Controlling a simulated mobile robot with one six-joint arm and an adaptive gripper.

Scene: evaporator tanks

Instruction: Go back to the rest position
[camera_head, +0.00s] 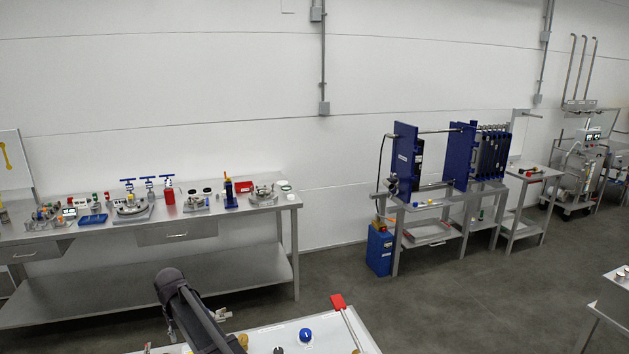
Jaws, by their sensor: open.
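A dark grey link of my own arm (190,312) rises from the bottom edge, left of centre, with its rounded upper end pointing up and left. I cannot make out my gripper or its fingertips in this view. The task names no object to handle. No thing is seen held by the arm.
A light-topped surface (330,334) at the bottom holds a blue knob (305,335) and a red-ended tool (338,302). A long steel workbench (230,211) with several fittings stands at left. A blue plate unit (461,155) stands at right. Grey floor (440,300) lies open between.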

